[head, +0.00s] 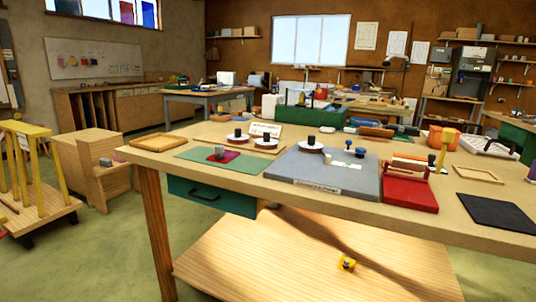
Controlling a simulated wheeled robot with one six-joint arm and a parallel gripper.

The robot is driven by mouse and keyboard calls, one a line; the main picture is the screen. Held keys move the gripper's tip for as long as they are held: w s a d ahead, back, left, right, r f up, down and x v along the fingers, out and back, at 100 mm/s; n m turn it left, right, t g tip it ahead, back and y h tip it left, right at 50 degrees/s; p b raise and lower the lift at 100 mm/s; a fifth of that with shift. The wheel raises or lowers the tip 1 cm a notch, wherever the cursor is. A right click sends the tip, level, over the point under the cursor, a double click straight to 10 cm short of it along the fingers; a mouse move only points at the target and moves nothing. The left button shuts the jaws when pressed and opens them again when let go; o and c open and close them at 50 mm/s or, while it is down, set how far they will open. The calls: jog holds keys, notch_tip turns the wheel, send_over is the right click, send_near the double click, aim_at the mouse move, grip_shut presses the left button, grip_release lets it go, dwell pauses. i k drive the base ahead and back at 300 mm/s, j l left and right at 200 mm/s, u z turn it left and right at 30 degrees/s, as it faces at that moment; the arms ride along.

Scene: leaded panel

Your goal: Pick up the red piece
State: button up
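A small dark red piece (228,157) lies flat on a green mat (196,156) at the left part of the workbench. A small grey block or cup (219,152) stands on or against it and hides part of it. A larger red board (409,194) lies at the right of the grey slab, under a red frame-like device with a yellow-topped post. My gripper is not in view.
The wooden workbench (262,188) also carries a grey slab (320,174), white discs with black knobs (312,147), a wooden frame (157,142) and a black mat (497,215). A yellow-posted cart (40,209) stands left. Green floor (108,250) is open before the bench.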

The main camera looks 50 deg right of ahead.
aim_at(222, 156)
jog(key=z, duration=1.2)
